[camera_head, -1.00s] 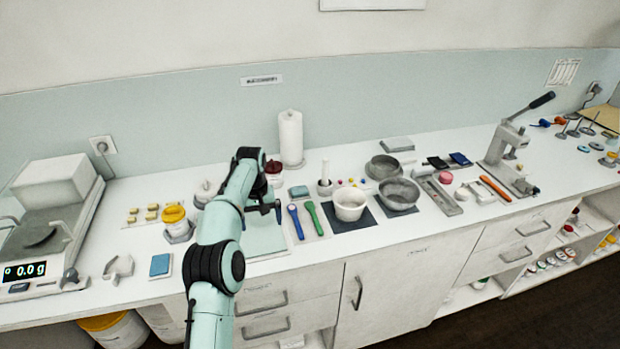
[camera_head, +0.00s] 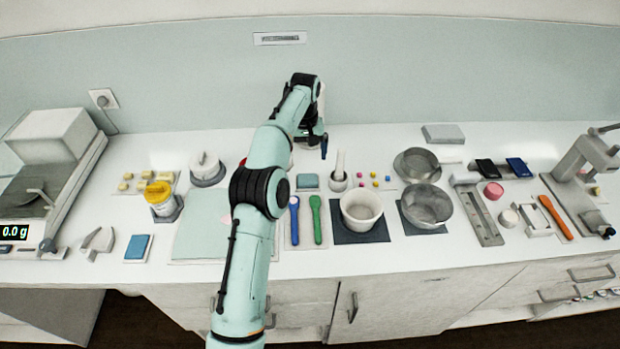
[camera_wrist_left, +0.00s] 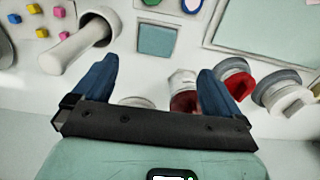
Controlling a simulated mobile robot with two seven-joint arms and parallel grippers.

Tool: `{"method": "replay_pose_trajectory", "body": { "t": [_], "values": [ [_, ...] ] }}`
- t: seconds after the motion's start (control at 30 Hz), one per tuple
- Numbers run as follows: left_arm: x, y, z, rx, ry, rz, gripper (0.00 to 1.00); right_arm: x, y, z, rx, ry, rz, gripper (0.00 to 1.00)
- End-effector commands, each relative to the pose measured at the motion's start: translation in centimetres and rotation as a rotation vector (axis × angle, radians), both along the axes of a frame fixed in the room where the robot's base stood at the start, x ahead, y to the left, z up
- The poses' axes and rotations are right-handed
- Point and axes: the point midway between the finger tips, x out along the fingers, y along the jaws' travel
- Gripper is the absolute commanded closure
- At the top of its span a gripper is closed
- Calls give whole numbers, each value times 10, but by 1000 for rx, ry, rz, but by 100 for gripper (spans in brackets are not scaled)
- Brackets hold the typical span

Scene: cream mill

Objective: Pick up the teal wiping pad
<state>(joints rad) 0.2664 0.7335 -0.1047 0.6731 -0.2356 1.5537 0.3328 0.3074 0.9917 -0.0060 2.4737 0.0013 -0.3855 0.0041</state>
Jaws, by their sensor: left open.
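The teal wiping pad (camera_head: 308,181) is a small flat square lying on the white worktop, left of the mortar and pestle. In the left wrist view the pad (camera_wrist_left: 157,41) lies beyond the fingertips, roughly centred between them, with nothing touching it. My left gripper (camera_head: 323,147) is above the back of the worktop, behind the pad. Its two blue fingers (camera_wrist_left: 155,72) are spread apart with no object gripped. My right gripper is in neither view.
The mortar (camera_head: 338,180) with its pestle stands right of the pad. Blue and green spoons (camera_head: 316,220) lie in front. A red-and-white jar (camera_wrist_left: 184,92) and other containers stand near the left gripper. A white bowl (camera_head: 362,211) is front right. A blue pad (camera_head: 138,247) lies far left.

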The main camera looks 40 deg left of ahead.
Motion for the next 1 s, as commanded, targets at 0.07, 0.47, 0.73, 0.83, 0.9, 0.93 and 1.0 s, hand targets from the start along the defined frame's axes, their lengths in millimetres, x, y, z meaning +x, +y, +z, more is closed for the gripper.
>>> {"method": "replay_pose_trajectory", "body": {
  "t": [0.07, 0.47, 0.73, 0.83, 0.9, 0.93, 1.0],
  "values": [
    [0, 0, -18, -2, 5, -1, 1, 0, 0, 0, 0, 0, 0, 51],
    [2, 0, -61, -1, 1, 0, 1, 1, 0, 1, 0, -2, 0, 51],
    [6, -1, -100, -1, 0, 0, 1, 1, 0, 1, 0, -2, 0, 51],
    [6, -1, -106, -1, 0, -1, 1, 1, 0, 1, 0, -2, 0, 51],
    [7, -1, -107, -1, -2, 0, 1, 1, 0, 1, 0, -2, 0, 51],
    [7, -1, -107, -1, -2, 0, 1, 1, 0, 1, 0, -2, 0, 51],
    [7, -1, -107, 0, -1, 0, 1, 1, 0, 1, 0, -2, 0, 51]
  ]
}}
